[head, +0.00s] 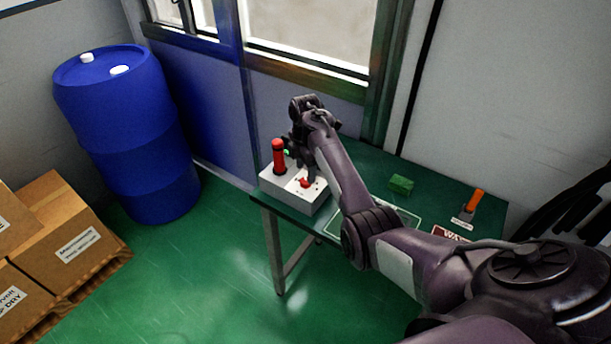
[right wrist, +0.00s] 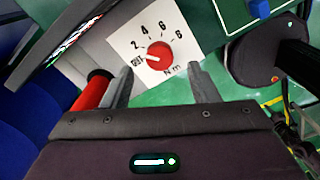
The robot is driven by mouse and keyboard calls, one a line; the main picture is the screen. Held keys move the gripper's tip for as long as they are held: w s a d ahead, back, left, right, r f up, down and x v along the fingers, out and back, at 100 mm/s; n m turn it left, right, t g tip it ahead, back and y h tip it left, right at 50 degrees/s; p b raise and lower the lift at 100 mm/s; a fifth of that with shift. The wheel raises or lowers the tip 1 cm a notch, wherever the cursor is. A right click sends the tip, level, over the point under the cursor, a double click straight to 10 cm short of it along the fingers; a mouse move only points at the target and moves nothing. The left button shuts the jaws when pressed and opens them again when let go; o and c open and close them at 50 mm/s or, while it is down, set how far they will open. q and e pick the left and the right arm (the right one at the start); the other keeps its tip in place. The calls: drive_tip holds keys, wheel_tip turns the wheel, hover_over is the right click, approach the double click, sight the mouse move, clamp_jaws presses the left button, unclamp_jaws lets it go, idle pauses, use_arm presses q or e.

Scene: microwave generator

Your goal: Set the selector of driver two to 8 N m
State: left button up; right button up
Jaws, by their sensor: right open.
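A grey-white box (head: 288,199) stands at the left end of the green table. It carries a red selector knob (head: 305,182) beside an upright red handle (head: 279,158). In the right wrist view the red knob (right wrist: 159,51) sits on a white dial plate (right wrist: 178,30) marked 2, 4, 6, a blurred last figure and N m. The knob's white line points left, toward a small boxed mark below the 2. My right gripper (right wrist: 161,70) is open and empty, its fingers apart on either side below the knob. Which driver this dial belongs to is not readable. My left gripper is out of view.
The red handle (right wrist: 92,90) is close beside the left finger in the wrist view. A green block (head: 401,185) and an orange-handled tool (head: 473,206) in a holder stand farther right on the table (head: 440,193). A blue barrel (head: 125,130) and cartons (head: 65,230) stand left.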

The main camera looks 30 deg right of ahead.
sight(306, 180)
drive_tip(key=shift+f, duration=2.05)
drive_tip(key=c, duration=1)
